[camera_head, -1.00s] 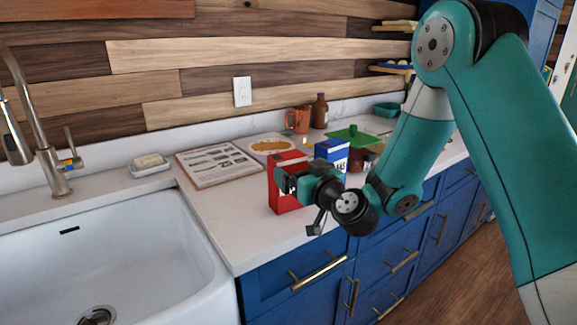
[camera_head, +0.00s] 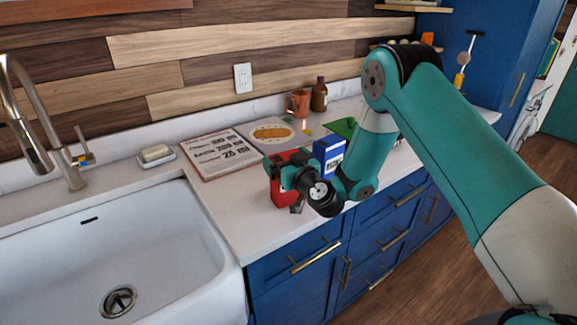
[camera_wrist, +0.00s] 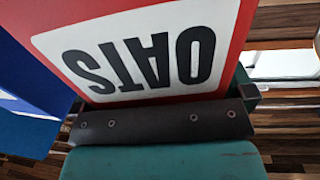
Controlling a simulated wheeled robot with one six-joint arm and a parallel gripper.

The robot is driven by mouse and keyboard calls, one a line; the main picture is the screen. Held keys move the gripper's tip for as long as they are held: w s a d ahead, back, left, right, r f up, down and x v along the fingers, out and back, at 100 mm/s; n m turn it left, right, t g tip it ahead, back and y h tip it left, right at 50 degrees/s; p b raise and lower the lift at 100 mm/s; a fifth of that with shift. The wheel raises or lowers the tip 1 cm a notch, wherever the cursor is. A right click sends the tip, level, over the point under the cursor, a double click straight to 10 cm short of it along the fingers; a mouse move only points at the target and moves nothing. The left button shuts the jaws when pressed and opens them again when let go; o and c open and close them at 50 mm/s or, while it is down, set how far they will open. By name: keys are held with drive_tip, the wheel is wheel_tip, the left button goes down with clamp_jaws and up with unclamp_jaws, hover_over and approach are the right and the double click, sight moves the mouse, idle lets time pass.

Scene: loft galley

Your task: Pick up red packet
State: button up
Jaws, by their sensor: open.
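The red packet (camera_head: 280,196) stands upright on the white counter right of the sink, partly hidden by my gripper and wrist. In the wrist view the packet (camera_wrist: 85,43) fills the upper middle, with a white panel reading OATS upside down. My gripper (camera_head: 277,165) is open at the upper part of the packet. In the wrist view a dark gripper pad (camera_wrist: 160,125) lies along the packet's lower edge in the picture, very close to it. I cannot tell whether they touch.
A blue box (camera_head: 328,157) stands just right of the packet; its blue side also fills the wrist view's left edge. A printed board (camera_head: 218,155), an orange mug (camera_head: 299,103) and a brown bottle (camera_head: 319,95) are behind. The white sink (camera_head: 150,255) is left.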

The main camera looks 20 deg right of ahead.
drive_tip(key=shift+w, duration=0.2)
drive_tip(key=c, duration=1.3)
